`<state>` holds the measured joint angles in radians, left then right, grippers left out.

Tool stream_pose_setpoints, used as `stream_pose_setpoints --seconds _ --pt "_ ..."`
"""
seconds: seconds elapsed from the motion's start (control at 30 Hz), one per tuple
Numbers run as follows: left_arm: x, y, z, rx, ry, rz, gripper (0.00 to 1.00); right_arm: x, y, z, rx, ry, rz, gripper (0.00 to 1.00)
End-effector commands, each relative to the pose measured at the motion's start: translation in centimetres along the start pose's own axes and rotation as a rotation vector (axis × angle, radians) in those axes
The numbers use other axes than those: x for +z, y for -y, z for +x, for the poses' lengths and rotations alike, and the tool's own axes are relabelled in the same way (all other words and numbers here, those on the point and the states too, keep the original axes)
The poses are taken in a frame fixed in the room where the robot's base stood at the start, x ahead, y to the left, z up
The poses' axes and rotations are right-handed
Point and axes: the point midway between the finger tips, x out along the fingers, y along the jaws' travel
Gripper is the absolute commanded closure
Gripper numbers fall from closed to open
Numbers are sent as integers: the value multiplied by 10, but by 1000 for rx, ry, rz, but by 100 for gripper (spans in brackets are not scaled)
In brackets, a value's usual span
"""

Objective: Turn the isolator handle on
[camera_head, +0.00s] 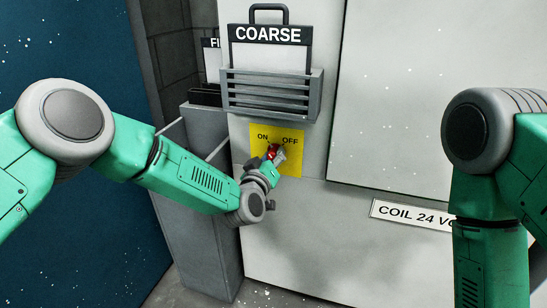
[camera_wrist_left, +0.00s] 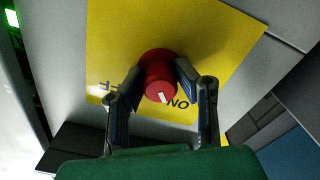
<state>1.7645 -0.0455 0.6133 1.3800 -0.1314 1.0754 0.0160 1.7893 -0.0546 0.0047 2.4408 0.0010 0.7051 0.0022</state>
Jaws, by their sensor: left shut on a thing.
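The isolator handle is a red round knob (camera_head: 271,152) on a yellow plate (camera_head: 290,167) marked ON at left and OFF at right. The left wrist view shows the red knob (camera_wrist_left: 160,86) close up, with a short white mark on its face pointing down towards the ON lettering; part of the other lettering is hidden by a finger. My left gripper (camera_head: 276,153) is at the plate. In the left wrist view its two fingers (camera_wrist_left: 160,80) are shut on the knob, one on each side. My right arm comes in at the right, with its gripper out of view.
A grey slatted holder (camera_head: 270,100) with a COARSE board (camera_head: 268,42) sits just above the plate. A lower grey cabinet (camera_head: 205,200) stands at left. A COIL 24 V label (camera_head: 400,214) is at right, partly behind my right arm. The panel below the plate is bare.

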Motion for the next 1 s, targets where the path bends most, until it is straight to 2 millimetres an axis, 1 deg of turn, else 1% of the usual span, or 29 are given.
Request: stream_pose_setpoints --seconds 0.27,0.63,0.67,0.7,0.73,1.0 --pt "-1 1 1 -1 -2 -52 100 0 0 1 0 0 0 62" --pt "-2 1 1 -2 -3 -56 100 0 0 1 0 0 0 62" --pt "-2 1 1 -2 -3 -56 70 0 0 1 0 0 0 62" --pt "-2 1 1 -2 -3 -55 56 0 0 1 0 0 0 62" --pt "-2 1 1 -2 -3 -55 54 0 0 1 0 0 0 62" --pt "-1 1 0 -1 -2 -54 54 0 0 1 0 0 0 62"
